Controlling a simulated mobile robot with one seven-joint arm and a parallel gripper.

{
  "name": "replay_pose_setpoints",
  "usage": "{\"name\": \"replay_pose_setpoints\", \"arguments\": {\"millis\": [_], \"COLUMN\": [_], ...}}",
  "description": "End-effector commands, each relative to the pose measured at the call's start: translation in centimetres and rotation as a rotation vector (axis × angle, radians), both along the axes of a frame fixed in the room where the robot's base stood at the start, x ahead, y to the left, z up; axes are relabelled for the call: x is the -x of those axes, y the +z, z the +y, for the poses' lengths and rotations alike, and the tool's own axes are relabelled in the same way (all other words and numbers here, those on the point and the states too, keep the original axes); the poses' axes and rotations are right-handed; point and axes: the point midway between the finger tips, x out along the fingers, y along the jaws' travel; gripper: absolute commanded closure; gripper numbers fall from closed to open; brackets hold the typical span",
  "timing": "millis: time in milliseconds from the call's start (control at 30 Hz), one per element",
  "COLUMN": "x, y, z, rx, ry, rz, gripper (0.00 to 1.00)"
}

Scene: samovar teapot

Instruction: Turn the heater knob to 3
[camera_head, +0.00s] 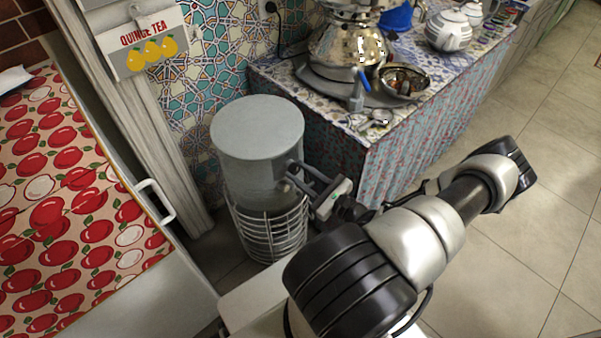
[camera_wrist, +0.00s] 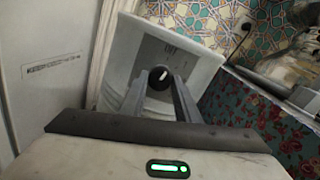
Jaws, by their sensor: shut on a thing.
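The heater (camera_head: 257,135) is a grey cylinder above a round wire guard, standing on the floor between the apple-print surface and the patterned counter. Its front panel (camera_wrist: 146,55) shows in the wrist view with faint markings, too small to read surely. The dark round heater knob (camera_wrist: 159,76) has a white pointer line that tilts slightly right of straight up. My gripper (camera_wrist: 160,88) is at the panel, with its two fingers on either side of the knob, shut on it. In the head view my gripper (camera_head: 291,177) reaches the heater's right side, and the knob is hard to make out.
The tiled counter (camera_head: 283,80) with a floral cloth stands close behind my gripper. It bears a samovar (camera_head: 345,45), a bowl (camera_head: 404,80) and a striped teapot (camera_head: 447,32). A white handle (camera_head: 155,200) juts out at left. The floor at right is clear.

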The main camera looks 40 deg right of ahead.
Motion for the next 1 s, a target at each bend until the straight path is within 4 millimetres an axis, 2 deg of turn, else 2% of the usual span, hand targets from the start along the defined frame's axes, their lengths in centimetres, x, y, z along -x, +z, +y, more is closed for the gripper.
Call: {"name": "replay_pose_setpoints", "arguments": {"millis": [1000], "x": [0.11], "y": [-0.19], "z": [0.4], "rx": [-0.956], "ry": [0.0], "rz": [0.134], "gripper": [0.93]}}
